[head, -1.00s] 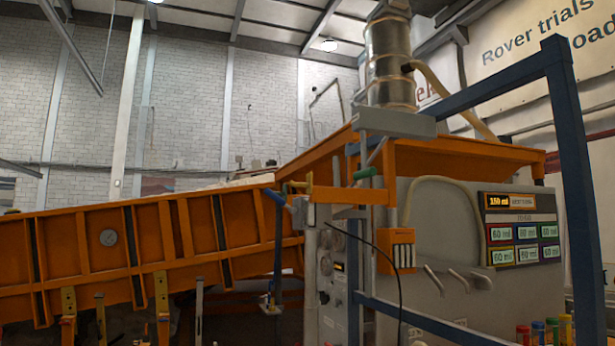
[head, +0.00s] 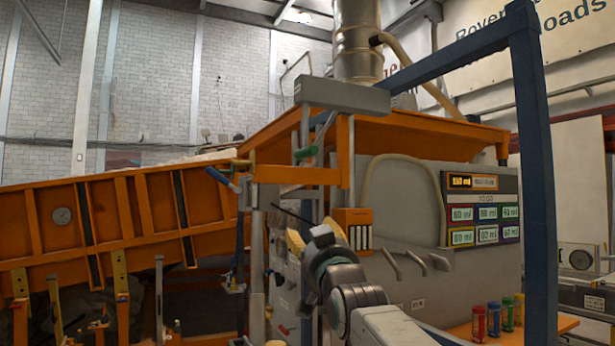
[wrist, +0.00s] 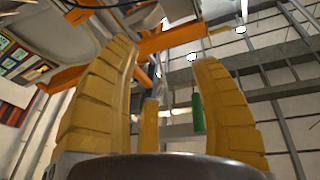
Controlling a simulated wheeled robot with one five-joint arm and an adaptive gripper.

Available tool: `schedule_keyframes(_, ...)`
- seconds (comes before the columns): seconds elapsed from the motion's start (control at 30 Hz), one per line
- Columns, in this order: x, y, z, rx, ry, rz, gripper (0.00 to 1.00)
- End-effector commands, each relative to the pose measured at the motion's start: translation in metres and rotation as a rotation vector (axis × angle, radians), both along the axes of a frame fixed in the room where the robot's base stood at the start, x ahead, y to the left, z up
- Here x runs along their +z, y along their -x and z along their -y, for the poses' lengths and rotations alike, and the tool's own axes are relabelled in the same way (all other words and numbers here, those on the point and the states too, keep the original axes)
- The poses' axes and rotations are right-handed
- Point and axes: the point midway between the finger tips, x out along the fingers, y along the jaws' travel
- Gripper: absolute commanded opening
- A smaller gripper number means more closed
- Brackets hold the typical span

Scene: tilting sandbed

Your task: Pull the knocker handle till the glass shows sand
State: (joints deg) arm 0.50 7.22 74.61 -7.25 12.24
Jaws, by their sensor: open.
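A green handle (head: 307,152) sits on a lever below the grey box under the metal drum. A blue-ended lever (head: 220,178) stands left of it, and I cannot tell for sure which one is the knocker handle. My gripper (head: 297,242) is below the green handle and apart from it, its yellow fingers partly hidden behind my wrist. In the wrist view, my gripper (wrist: 165,85) is open and empty, with the green handle (wrist: 198,114) beyond the fingers, near the right one. I cannot pick out the glass or any sand in it.
An orange box with pale tubes (head: 354,230) and several grey hooks (head: 415,262) are on the grey panel. A blue post (head: 535,180) stands close on the right. The orange sandbed (head: 120,215) fills the left. Coloured jars (head: 494,320) stand at lower right.

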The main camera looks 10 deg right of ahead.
Motion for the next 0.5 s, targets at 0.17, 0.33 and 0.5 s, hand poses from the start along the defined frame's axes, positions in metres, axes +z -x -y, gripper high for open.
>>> schedule_keyframes(0.17, 0.068, -0.009, 0.001, 0.012, -0.03, 0.245, 0.58)
schedule_keyframes(0.33, 0.105, -0.004, 0.001, 0.024, -0.047, 0.4, 0.58)
schedule_keyframes(0.5, 0.123, 0.0, 0.001, 0.031, -0.056, 0.477, 0.58)
